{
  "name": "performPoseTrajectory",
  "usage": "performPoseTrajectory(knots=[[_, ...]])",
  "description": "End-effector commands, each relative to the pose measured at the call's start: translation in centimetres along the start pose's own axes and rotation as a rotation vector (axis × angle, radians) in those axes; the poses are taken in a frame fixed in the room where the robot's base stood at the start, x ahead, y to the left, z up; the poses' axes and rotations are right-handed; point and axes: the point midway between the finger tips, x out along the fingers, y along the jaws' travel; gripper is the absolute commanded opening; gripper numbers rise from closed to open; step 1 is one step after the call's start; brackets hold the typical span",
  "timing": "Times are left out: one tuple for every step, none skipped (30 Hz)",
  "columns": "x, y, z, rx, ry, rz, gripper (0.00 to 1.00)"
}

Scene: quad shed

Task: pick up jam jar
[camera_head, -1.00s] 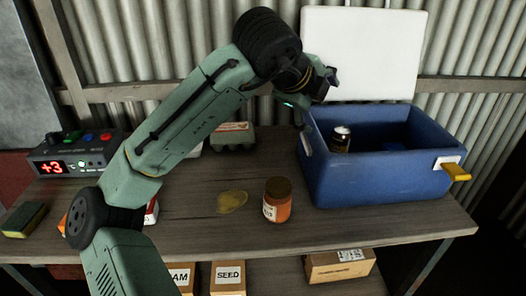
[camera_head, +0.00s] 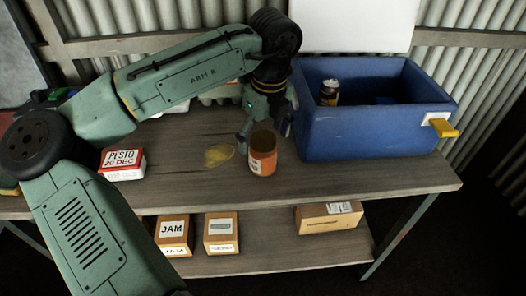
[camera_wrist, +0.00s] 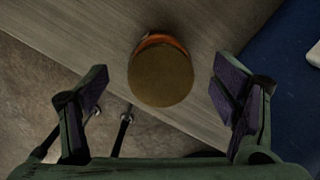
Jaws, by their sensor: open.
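The jam jar (camera_head: 263,155) stands upright on the wooden bench, with orange contents, a brown lid and a pale label. My gripper (camera_head: 264,125) is open, pointing down, just behind and above the jar in the head view. In the wrist view the jar's round lid (camera_wrist: 161,74) lies between the two spread fingers of my gripper (camera_wrist: 160,95), a little beyond the line of the tips. The fingers look clear of the jar on both sides. Part of my gripper is hidden behind the jar in the head view.
A blue cooler box (camera_head: 385,135) with a can (camera_head: 329,92) inside stands close right of the jar. A yellow spill (camera_head: 218,155) and a pesto box (camera_head: 123,164) lie to the left. Cardboard boxes (camera_head: 174,232) sit on the lower shelf. Bench in front is clear.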

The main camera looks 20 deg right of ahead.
Motion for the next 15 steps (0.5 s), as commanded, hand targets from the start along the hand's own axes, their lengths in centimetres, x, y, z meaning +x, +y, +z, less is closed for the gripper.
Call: performPoseTrajectory(knots=[[0.5, 0.1, 0.0, -0.001, -0.001, 0.003, 0.81], [0.9, 0.1, 0.0, -0.001, -0.001, 0.003, 0.81], [1.5, 0.1, -0.1, -0.001, -0.002, 0.004, 0.81], [2.0, 0.1, -0.1, -0.001, -0.002, 0.003, 0.81], [2.4, 0.1, -0.1, -0.001, -0.002, 0.003, 0.81], [3.1, 0.0, -0.1, -0.002, -0.001, 0.003, 0.81], [3.5, 0.0, -0.1, -0.003, -0.001, 0.002, 0.81], [3.9, 0.0, -0.1, -0.003, -0.001, 0.001, 0.81], [4.2, 0.0, -0.1, -0.003, -0.002, 0.001, 0.81], [4.4, 0.0, -0.1, -0.003, -0.002, 0.000, 0.81], [4.5, -0.1, -0.2, -0.003, -0.002, -0.001, 0.81], [4.6, -0.1, -0.2, -0.003, -0.002, -0.002, 0.81], [4.7, -0.1, -0.2, -0.003, -0.002, -0.002, 0.81], [4.7, -0.1, -0.2, -0.003, -0.002, -0.002, 0.81], [4.7, -0.1, -0.2, -0.003, -0.002, -0.002, 0.81]])
